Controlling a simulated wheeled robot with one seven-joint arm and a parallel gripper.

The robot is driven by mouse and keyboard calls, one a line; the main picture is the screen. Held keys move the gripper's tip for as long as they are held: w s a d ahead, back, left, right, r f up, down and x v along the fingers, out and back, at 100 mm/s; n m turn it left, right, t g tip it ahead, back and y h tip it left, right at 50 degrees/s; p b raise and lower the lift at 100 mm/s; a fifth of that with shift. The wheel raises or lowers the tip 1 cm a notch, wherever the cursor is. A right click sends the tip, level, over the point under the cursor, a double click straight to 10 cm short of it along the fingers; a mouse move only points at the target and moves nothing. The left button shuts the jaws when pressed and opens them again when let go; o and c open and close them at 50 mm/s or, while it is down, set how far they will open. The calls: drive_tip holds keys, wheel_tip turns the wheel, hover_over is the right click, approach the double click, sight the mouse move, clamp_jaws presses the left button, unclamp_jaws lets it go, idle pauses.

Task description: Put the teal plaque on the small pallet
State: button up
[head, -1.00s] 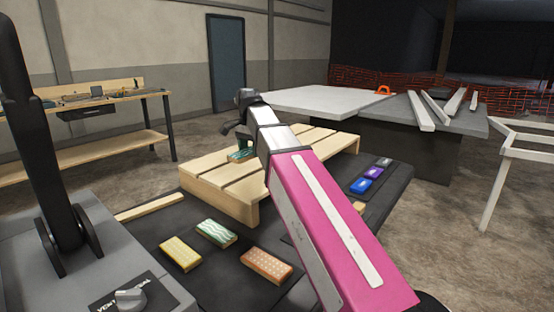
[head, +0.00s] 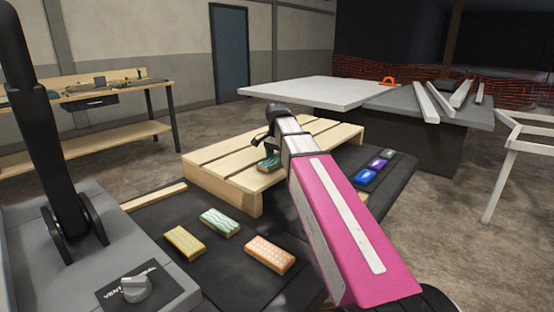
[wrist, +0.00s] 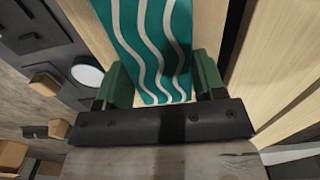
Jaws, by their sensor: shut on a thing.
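My gripper (head: 270,146) is shut on a teal plaque (wrist: 155,45) with pale wavy lines. In the wrist view the plaque lies between the two green fingers. In the head view the held plaque (head: 268,164) is a small teal patch under the gripper, over the near part of the small pallet (head: 222,181). The pallet is pale slatted wood, partly hidden by my arm; its wood also shows beneath the plaque in the wrist view (wrist: 210,30). I cannot tell whether the plaque touches the slats.
Blue (head: 366,176) and purple (head: 377,164) pieces lie right of the pallet. The pallet's left slats look bare.

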sight(277, 158)
drive_tip(key=shift+f, duration=0.25)
drive_tip(key=shift+f, duration=0.15)
drive_tip(key=o, duration=1)
drive_tip(key=shift+c, duration=0.2)
wheel_tip(277, 158, up, 12)
